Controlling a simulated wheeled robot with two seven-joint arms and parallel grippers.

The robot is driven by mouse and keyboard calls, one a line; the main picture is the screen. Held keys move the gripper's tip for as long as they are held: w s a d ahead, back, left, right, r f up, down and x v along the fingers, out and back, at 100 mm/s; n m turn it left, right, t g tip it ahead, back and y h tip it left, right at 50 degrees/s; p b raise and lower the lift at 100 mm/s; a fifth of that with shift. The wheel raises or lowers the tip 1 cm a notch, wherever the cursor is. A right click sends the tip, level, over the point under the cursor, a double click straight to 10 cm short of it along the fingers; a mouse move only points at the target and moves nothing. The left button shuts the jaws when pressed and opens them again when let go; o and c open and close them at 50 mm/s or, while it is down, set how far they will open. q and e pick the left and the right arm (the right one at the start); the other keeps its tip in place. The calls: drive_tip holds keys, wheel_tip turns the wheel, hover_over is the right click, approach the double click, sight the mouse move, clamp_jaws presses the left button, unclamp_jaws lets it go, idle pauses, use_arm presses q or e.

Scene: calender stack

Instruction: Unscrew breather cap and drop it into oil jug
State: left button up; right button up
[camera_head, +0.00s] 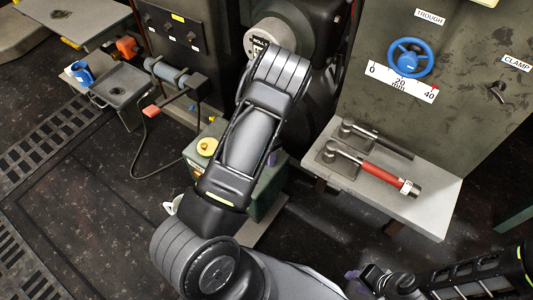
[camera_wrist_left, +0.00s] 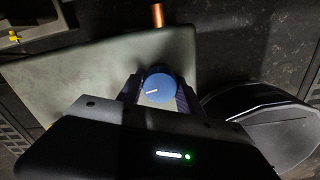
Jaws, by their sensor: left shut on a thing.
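The breather cap (camera_wrist_left: 159,86), round and blue with a white mark, sits between the two purple fingers of my left gripper (camera_wrist_left: 160,92) in the left wrist view. The gripper is shut on it, above the top of a grey-green box (camera_wrist_left: 85,75). In the head view my own arm hides the cap and left gripper; part of the green box (camera_head: 268,190) shows beside it. My right gripper (camera_head: 378,282) is at the bottom, away from the box; its jaw gap is unclear. I cannot surely identify the oil jug; a pale rim (camera_head: 171,206) shows beside my left arm.
A shelf (camera_head: 425,208) holds a red-handled tool (camera_head: 375,170) and a dark one. Floor at left is mostly clear.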

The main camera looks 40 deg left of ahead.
use_arm(q)
drive_tip(key=shift+s+f, duration=0.1)
drive_tip(key=shift+n+p, duration=0.4)
drive_tip(key=shift+n, duration=0.8)
drive_tip(key=o, duration=1.5)
